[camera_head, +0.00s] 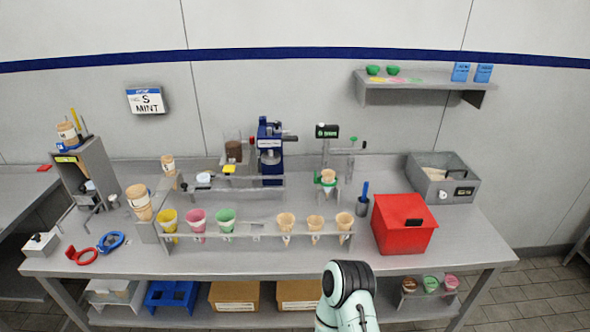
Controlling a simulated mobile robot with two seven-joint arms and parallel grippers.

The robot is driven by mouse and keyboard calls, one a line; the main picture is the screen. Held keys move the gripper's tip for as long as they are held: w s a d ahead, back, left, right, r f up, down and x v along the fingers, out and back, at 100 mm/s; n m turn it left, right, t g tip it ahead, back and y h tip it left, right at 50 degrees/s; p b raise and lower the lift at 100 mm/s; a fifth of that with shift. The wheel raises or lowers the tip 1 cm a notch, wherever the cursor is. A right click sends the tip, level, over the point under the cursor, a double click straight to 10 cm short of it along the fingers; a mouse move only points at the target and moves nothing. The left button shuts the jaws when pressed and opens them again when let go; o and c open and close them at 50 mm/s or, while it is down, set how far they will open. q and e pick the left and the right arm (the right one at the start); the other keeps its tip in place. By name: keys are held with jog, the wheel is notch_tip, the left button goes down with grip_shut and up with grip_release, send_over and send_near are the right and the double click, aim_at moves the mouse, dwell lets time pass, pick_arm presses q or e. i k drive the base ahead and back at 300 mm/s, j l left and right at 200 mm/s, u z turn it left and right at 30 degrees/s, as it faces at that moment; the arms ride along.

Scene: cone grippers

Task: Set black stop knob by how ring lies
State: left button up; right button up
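A red ring-shaped piece (83,257) with a handle lies flat at the front left of the bench, and a blue ring-shaped piece (111,242) lies beside it. A small grey box (40,246) with a small dark part on top stands left of them. A stand with a black display (327,131) holds a cone in a green band (328,181). A blue machine (270,145) has a black handle (290,138). I cannot tell which dark part is the stop knob. Neither gripper shows; only one of my arm's links is at the bottom middle.
A rack (265,236) along the front holds several coloured cups and cones. A red box (404,223) and a grey bin (442,193) stand at right. A wall sign (147,100) reads "S MINT". A shelf (422,86) holds green and blue items.

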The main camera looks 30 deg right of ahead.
aim_at(36, 237)
jog(key=z, duration=1.3)
jog(key=u, duration=2.05)
jog(key=i+j+u, duration=0.25)
jog(key=i+j, duration=0.2)
jog(key=i, duration=0.2)
